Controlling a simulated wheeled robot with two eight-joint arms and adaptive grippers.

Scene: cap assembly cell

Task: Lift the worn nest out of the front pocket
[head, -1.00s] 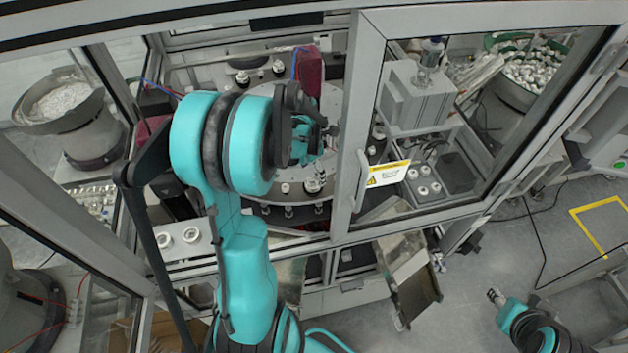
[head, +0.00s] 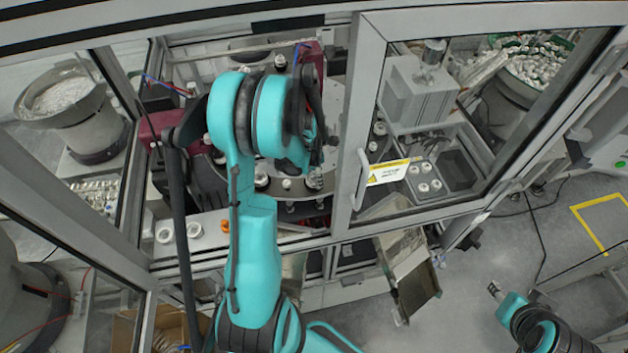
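The round dial table (head: 338,100) stands inside the cell, partly covered by my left arm. Small light-topped nests sit along its front rim, one (head: 287,183) at the front and another (head: 261,180) to its left. A metallic piece (head: 315,180) stands on the rim to the right, just below my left gripper (head: 316,152). I cannot tell which one is worn. My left wrist hides most of that gripper, so its fingers, and any contact, cannot be made out. My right gripper (head: 495,289) is low at the right, outside the cell, too small to read.
Two white rings (head: 179,231) and an orange-marked piece (head: 226,226) lie on the front ledge left of the dial. The framed door (head: 366,130) with its handle borders the opening on the right. A chute (head: 410,275) slopes down below.

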